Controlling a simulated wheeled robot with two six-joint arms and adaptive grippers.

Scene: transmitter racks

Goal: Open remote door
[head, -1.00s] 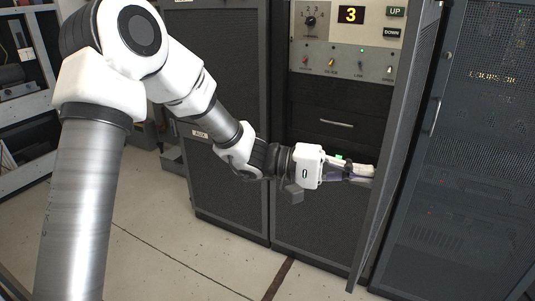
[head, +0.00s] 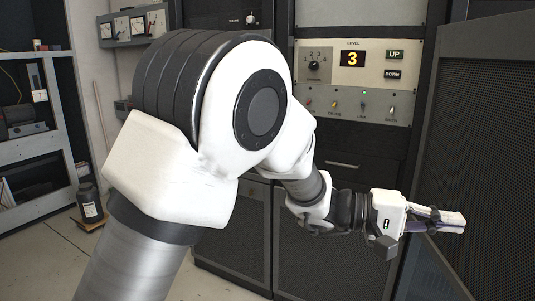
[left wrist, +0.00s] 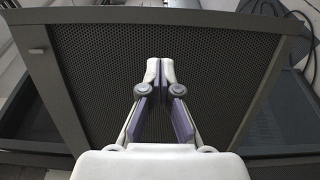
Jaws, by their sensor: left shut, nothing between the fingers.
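The remote door is a dark grey framed panel with black mesh (head: 485,125). It stands swung out from its rack at the right of the head view, its mesh face showing. The same mesh panel (left wrist: 100,65) fills most of the left wrist view, ahead of my fingers. My left gripper (head: 463,222) points right, in front of the lower part of the door. It is shut and empty; its fingertips meet in the left wrist view (left wrist: 160,66). I cannot tell whether the tips touch the mesh. My right gripper is not in view.
Left of the door stands the rack with a control panel (head: 353,62) showing a yellow 3 and UP and DOWN buttons. My left arm covers the middle.

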